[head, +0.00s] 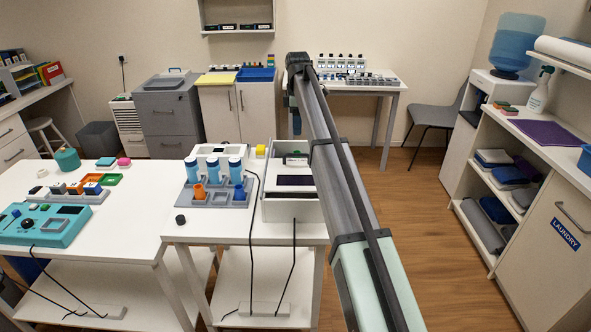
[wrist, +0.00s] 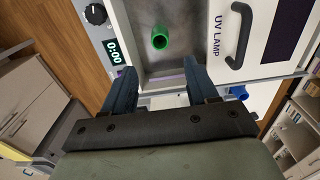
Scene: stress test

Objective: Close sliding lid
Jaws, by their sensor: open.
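The white UV lamp box (head: 291,211) stands on the middle table in the head view. In the wrist view its sliding lid (wrist: 261,72), marked UV LAMP, is at the right, with a black bar handle (wrist: 241,37). Left of the lid the grey chamber (wrist: 187,22) is uncovered, and a green cup-like piece (wrist: 160,38) is inside. My gripper (wrist: 158,70) is open with nothing between its fingers. Its tips overlap the chamber's near edge in the picture, left of the handle and apart from it.
A black knob (wrist: 96,14) and a 0:00 display (wrist: 113,52) sit left of the chamber. Cables hang over the table's front. My arm covers the box's right side.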

